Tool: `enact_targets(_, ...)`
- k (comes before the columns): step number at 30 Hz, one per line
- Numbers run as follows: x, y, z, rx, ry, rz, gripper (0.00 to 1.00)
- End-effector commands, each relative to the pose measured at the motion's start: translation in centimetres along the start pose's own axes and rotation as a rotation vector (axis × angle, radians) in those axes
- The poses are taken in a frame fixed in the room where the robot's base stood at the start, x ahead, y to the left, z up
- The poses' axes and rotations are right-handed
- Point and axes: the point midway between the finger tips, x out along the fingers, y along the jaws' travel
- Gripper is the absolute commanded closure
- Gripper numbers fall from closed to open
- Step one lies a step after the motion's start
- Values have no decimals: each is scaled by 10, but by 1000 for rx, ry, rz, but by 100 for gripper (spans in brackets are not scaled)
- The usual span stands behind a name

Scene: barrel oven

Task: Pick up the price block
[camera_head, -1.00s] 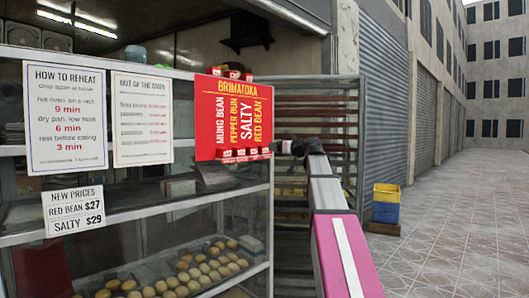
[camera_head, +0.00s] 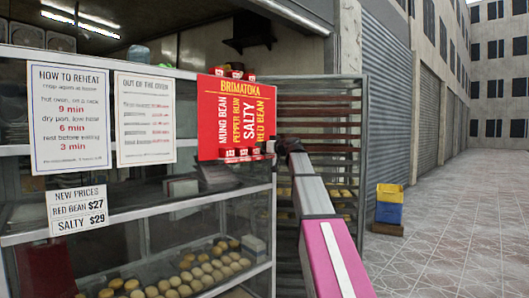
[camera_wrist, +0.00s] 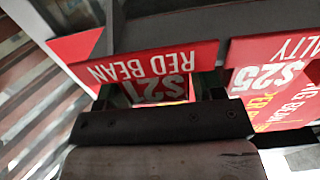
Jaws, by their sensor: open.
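A red price block marked "RED BEAN $21" (camera_wrist: 132,66) shows upside down in the wrist view. My gripper (camera_wrist: 158,88) is open, with its two dark fingers at the left and right of the block's lower part. I cannot tell whether they touch it. A second red block marked "SALTY $25" (camera_wrist: 268,74) is close by on the right. In the head view, small red price blocks (camera_head: 230,154) stand in a row along the bottom of the red Brimatoka sign (camera_head: 208,118). My gripper (camera_head: 271,147) is at the right end of that row, small and partly hidden.
A glass display case (camera_head: 150,248) with round buns stands below the row. White paper signs (camera_head: 68,118) hang on its left. A tall rack (camera_head: 318,92) with trays is behind my arm. Blue and yellow crates (camera_head: 388,205) stand on the open pavement at right.

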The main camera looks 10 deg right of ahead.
Motion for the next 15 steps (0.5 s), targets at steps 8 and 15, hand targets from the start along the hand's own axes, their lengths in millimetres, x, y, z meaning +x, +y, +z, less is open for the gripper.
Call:
enact_targets(8, 0, 0, 0, 0, 0, 1, 68)
enact_targets(15, 0, 0, 0, 0, 1, 1, 75)
